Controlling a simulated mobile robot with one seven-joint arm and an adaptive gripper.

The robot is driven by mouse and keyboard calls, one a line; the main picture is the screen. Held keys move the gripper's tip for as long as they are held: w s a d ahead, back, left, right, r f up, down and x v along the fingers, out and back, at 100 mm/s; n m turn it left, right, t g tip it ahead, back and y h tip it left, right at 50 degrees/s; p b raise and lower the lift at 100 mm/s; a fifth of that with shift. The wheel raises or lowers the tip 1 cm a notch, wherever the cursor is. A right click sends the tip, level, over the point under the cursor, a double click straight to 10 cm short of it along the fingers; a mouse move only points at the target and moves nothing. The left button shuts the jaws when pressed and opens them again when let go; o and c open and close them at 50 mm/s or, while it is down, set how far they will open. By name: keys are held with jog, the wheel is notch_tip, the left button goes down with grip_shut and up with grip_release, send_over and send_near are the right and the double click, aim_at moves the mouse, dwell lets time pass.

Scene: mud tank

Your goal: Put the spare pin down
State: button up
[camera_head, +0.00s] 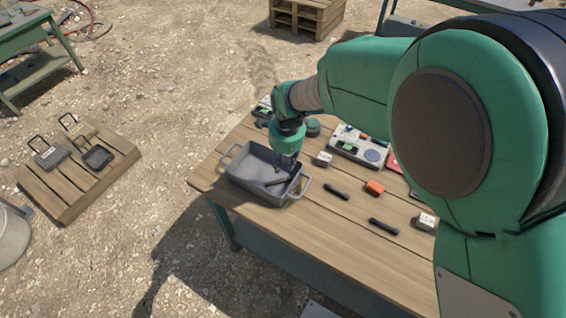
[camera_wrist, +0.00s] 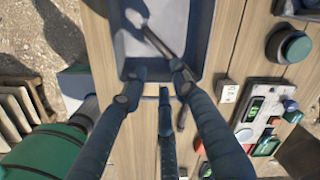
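A grey tray with two handles (camera_head: 240,176) stands at the left end of the wooden table; it fills the top of the wrist view (camera_wrist: 202,40). A dark pin (camera_head: 276,183) lies slantwise inside it, and it also shows in the wrist view (camera_wrist: 158,42). My gripper (camera_head: 288,163) is over the tray, pointing down. In the wrist view its fingers (camera_wrist: 161,76) are spread apart with nothing visible between them. One fingertip overlaps the pin's near end; I cannot tell whether they touch. Two more dark pins (camera_head: 336,192) (camera_head: 384,226) lie on the table.
The table (camera_head: 300,228) also holds an orange block (camera_head: 375,188), white blocks (camera_head: 323,159) (camera_head: 427,221), a panel with a screen (camera_head: 358,147) and a dark round knob (camera_wrist: 290,46). A low pallet with small trays (camera_head: 70,168) lies on the ground at left. The table's front is clear.

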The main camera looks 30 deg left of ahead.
dwell(0.6)
jog(key=w+d+r+n+t, duration=0.1)
jog(key=w+d+r, duration=0.1)
jog(key=d+r, duration=0.45)
jog(key=w+d+r+n, duration=0.1)
jog(key=w+d+r, duration=0.2)
jog(key=d+r, duration=0.35)
jog(key=s+d+r+n+t, duration=0.1)
jog(key=s+d+r+n, duration=0.1)
jog(key=d+r, duration=0.6)
jog(key=s+d+r+n+t, duration=0.15)
jog(key=d+r, duration=0.35)
jog(key=d, duration=0.8)
jog(key=s+d+r+n+t, duration=0.1)
jog(key=s+d+r, duration=0.1)
jog(key=s+d, duration=0.5)
jog(key=s+d+r+n+t+h, duration=0.1)
jog(key=s+d+n, duration=0.1)
jog(key=s+d, duration=0.6)
jog(key=shift+s+d+r, duration=0.25)
jog(key=shift+d+r, duration=0.15)
jog(key=shift+d, duration=0.55)
